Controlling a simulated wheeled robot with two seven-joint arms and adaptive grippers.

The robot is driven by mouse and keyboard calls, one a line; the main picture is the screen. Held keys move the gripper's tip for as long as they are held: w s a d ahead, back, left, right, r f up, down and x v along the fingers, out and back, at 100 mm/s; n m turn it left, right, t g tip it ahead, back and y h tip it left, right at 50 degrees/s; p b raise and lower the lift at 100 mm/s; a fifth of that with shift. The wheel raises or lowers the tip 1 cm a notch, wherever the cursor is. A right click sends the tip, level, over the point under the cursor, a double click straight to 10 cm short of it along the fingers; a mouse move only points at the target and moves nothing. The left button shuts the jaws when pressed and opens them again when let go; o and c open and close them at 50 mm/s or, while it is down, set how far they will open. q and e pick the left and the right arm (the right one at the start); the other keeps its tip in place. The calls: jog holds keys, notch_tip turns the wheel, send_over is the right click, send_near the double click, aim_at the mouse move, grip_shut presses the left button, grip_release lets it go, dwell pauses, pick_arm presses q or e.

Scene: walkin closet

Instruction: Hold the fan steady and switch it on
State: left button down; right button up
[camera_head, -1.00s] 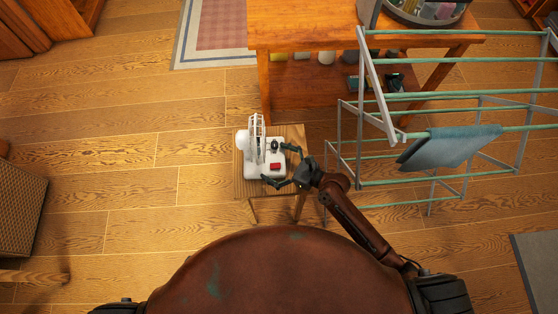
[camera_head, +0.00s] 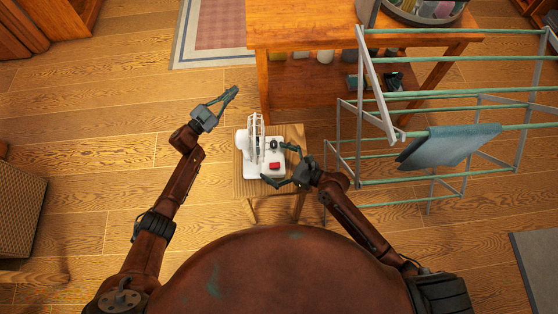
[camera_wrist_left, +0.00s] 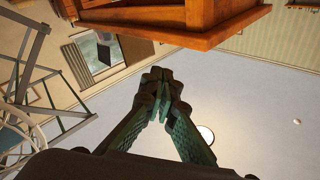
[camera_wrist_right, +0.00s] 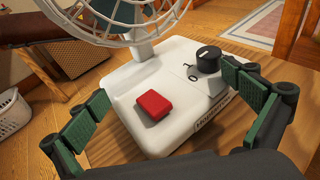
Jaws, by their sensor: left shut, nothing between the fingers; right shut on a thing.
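The white fan (camera_head: 251,153) stands upright on a small wooden stool (camera_head: 240,186). Its caged head is on the left, and its base (camera_wrist_right: 120,110) carries a red rocker switch (camera_wrist_right: 155,104) and a black dial (camera_wrist_right: 208,60), both clear of the fingers. My right gripper (camera_head: 276,163) is shut on the fan's base, one finger on each side; both fingers show in the right wrist view (camera_wrist_right: 167,85). My left gripper (camera_head: 233,90) is shut and empty, up and left of the fan and apart from it. Its closed fingers show in the left wrist view (camera_wrist_left: 160,78).
A wooden table (camera_head: 300,35) stands behind the stool. A drying rack (camera_head: 375,95) with a blue cloth (camera_head: 450,145) is on the right. A wicker basket (camera_head: 20,205) is at the far left. The floor left of the stool is mostly clear.

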pick_arm(q)
jog(key=s+d+r+m+g+h, duration=0.3)
jog(key=d+r+m+g, duration=0.25)
jog(key=d+r, duration=0.25)
jog(key=s+d+r+m+g+h, duration=0.2)
jog(key=d+r+m+g, duration=0.2)
jog(key=d+r+m, duration=0.4)
jog(key=s+d+r+m+g+y, duration=0.3)
jog(key=s+d+r+m+g, duration=0.2)
jog(key=s+d+m+g, duration=0.3)
jog(key=s+d+f+m+g+y, duration=0.1)
jog(key=s+d+f+m+y, duration=0.15)
jog(key=s+m+y, duration=0.35)
jog(key=s+d+f+m+g+y, duration=0.1)
jog(key=s+f+m+y, duration=0.25)
jog(key=s, duration=0.55)
jog(key=a+f+m+t+y, duration=0.6)
jog(key=a+f+m+y, duration=0.2)
jog(key=a+m+y, duration=0.1)
jog(key=shift+w+a+y, duration=0.35)
jog(key=shift+w+a, duration=0.1)
jog(key=shift+a, duration=0.25)
jog(key=shift+f+t, duration=0.15)
jog(key=shift+t, duration=0.1)
